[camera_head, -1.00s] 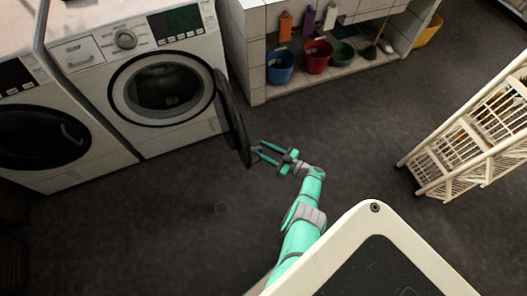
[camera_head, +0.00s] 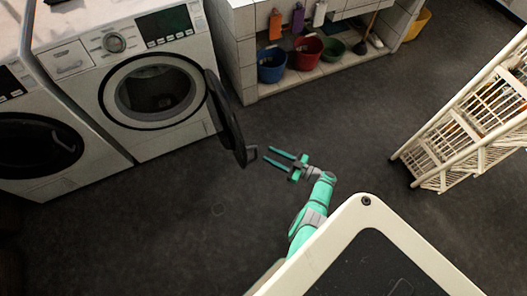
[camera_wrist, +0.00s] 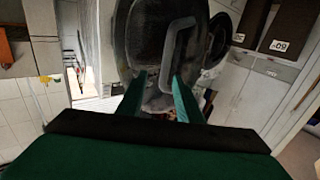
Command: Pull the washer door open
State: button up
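The white washer (camera_head: 65,48) stands at the upper left in the head view. Its round dark door (camera_head: 228,120) is swung wide open, hinged on the right side of the drum opening (camera_head: 153,92). A handle (camera_head: 251,154) sticks out at the door's free edge. My gripper (camera_head: 268,157) is open and empty, with its two green fingers apart. It is to the right of the handle, with a small gap between. In the wrist view the looped grey handle (camera_wrist: 166,55) shows ahead, between and beyond the fingertips.
A second white washer (camera_head: 60,165) stands at the left. A tiled sink shelf (camera_head: 310,70) holds blue, red and green buckets. A white rack (camera_head: 470,120) stands at the right. The dark floor (camera_head: 190,215) between is clear.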

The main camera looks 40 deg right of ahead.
jog(key=shift+v, duration=1.8)
